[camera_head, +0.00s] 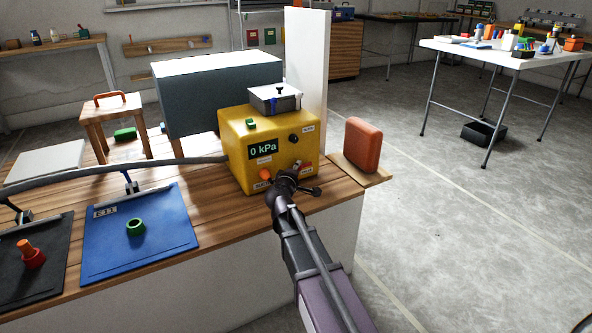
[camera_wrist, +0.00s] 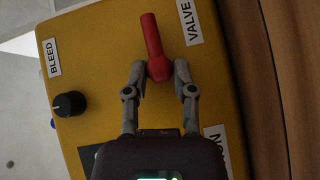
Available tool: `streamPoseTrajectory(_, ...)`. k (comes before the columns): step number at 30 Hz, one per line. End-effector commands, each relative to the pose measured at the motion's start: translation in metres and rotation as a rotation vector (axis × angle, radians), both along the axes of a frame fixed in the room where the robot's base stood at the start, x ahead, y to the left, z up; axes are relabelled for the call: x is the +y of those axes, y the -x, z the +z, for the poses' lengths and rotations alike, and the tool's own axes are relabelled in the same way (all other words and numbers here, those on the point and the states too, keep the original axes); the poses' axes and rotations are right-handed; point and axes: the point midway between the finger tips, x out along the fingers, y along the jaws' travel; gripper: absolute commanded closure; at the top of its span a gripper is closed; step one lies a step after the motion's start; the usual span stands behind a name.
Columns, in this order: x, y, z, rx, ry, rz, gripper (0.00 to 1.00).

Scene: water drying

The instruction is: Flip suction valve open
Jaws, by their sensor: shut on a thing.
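The red valve lever (camera_wrist: 151,38) is on the face of the yellow pump box (camera_head: 232,140), next to the VALVE label (camera_wrist: 188,22). In the wrist view it points up, tilted slightly left, with its rounded end between my fingertips. My gripper (camera_wrist: 159,72) is shut on that rounded end, one finger on each side. In the head view my gripper (camera_head: 294,181) is at the lower right of the box front and mostly hides the lever. The box display (camera_head: 263,148) reads 0 kPa.
A black knob (camera_wrist: 69,104) by the BLEED label sits on the same face. An orange part (camera_head: 266,175) is left of my gripper. An orange-red block (camera_head: 363,145) stands right of the box.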

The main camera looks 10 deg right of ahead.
Motion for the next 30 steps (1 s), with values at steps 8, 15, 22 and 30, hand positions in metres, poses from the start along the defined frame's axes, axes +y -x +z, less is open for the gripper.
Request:
streamPoseTrajectory(8,-0.006,0.000,0.001,0.005,-0.022,0.010,1.00)
streamPoseTrajectory(15,-0.008,0.000,0.001,0.010,-0.035,0.005,1.00)
streamPoseTrajectory(22,-0.009,0.000,0.005,0.021,-0.069,0.004,1.00)
streamPoseTrajectory(30,-0.011,0.000,0.015,0.056,-0.180,0.001,1.00)
